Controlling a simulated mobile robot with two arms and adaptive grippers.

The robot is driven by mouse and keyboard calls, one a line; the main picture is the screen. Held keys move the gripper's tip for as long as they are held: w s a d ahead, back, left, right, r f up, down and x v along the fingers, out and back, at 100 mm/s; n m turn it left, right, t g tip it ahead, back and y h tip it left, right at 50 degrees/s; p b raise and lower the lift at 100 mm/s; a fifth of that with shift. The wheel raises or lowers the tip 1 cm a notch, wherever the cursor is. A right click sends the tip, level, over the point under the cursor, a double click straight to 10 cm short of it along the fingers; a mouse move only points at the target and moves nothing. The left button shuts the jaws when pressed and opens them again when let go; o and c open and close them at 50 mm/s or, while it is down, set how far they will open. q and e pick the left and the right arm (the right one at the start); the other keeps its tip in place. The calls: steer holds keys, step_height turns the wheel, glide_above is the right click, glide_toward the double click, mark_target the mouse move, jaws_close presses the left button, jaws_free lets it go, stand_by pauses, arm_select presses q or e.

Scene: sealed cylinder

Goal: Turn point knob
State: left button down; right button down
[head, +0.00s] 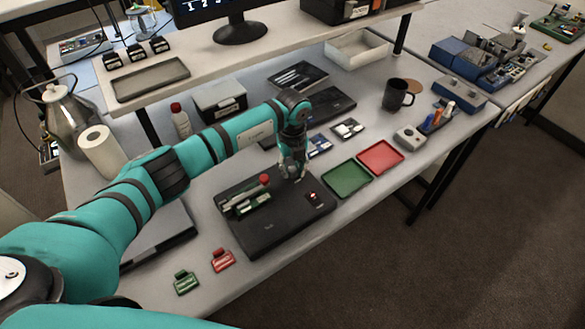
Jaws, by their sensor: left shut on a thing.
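A black board (275,225) lies on the bench in the head view. On its left part is a green and grey device with a red ball-like top (264,179). A small dark block with a red mark (312,195) sits near its right edge. My left gripper (292,175) points down at the board's far right part, between the device and the block. Its fingers are shut on a small part there, taken as the point knob, which they hide almost fully. My right gripper is out of view.
A green tray (346,179) and a red tray (381,157) lie right of the board. A green clip-like piece (186,281) and a red one (222,260) lie near the front edge. A dark mug (397,95) stands farther back. A shelf overhangs the rear.

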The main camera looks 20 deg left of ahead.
mark_target(291, 169)
arm_select(q)
steer(key=shift+f+m+b, duration=0.15)
steer(key=shift+m+b, duration=0.45)
steer(key=shift+b, duration=0.05)
steer(key=m+b, duration=1.1)
steer(key=shift+a+m, duration=0.15)
steer(key=shift+m, duration=0.25)
steer(key=m+b, duration=0.3)
steer(key=shift+w, duration=0.1)
steer(key=shift+r+m+b, duration=0.2)
steer(key=shift+m+b, duration=0.75)
steer(key=shift+m, duration=0.65)
steer(key=c, duration=1.1)
jaws_free()
steer(key=shift+o, duration=0.2)
step_height(291, 169, up, 12)
